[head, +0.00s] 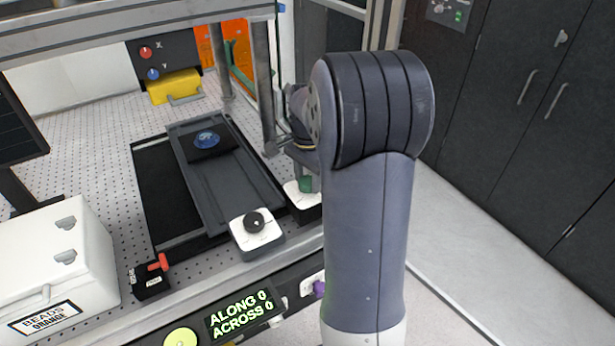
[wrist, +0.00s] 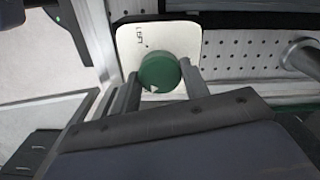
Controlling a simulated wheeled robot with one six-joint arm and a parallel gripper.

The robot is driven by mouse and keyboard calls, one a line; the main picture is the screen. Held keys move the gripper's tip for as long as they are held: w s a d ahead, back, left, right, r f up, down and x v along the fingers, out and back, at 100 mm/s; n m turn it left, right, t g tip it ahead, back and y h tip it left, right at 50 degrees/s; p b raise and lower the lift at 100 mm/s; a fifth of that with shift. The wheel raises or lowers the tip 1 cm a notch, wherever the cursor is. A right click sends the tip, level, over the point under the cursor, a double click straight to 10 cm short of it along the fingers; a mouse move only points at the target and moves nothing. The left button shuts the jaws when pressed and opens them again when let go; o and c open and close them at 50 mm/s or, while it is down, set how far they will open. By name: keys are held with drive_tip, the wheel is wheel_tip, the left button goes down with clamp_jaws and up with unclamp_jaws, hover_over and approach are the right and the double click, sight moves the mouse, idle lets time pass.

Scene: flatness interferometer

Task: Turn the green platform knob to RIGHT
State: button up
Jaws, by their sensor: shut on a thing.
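The green platform knob (wrist: 160,71) sits on a white plate (wrist: 130,33) in the wrist view. A white pointer mark shows on the knob's near lower edge. The word LEFT stands sideways on the plate, above and left of the knob; I see no RIGHT label. My gripper (wrist: 158,82) is shut on the knob, one finger on each side. In the head view the knob (head: 305,184) is partly hidden by my gripper and arm. The platform (head: 225,178) carries a dark block with a blue disc (head: 207,139).
A black knob (head: 254,222) on a white base stands left of the green one. A metal post (head: 264,100) rises close beside my gripper. A purple knob (head: 319,288) is on the front panel, by a display (head: 240,312) reading ALONG 0, ACROSS 0. Floor is clear at right.

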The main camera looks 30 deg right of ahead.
sight(308, 180)
drive_tip(key=o, duration=1)
wheel_tip(308, 180, up, 11)
drive_tip(key=shift+b, duration=0.3)
drive_tip(key=shift+f, duration=0.15)
wheel_tip(308, 180, down, 11)
drive_tip(key=shift+r+p, duration=0.15)
drive_tip(key=shift+p, duration=0.2)
idle(0.3)
